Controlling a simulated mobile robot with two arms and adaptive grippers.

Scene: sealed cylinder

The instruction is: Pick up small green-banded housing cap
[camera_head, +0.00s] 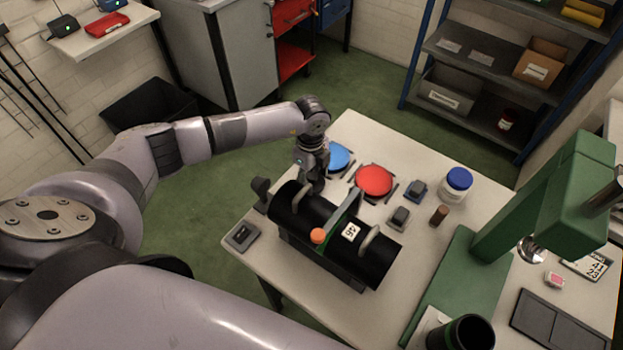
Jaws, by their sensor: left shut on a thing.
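My left gripper (312,178) points down at the table, just behind the left part of a black cylinder (342,235). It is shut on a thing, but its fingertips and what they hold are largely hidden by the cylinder. I cannot make out a green band on any small cap in this view. The cylinder lies on its side in a dark cradle, with grey clamps, an orange knob (318,236) and a white label marked 45. My right gripper is not in view.
Behind the cylinder lie a blue disc (339,157), a red disc (374,180) and small grey blocks (399,217). A blue-lidded jar (456,185) and a brown cylinder (438,215) stand farther right. A green press (500,235) fills the right side. A grey device (242,236) lies near the left edge.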

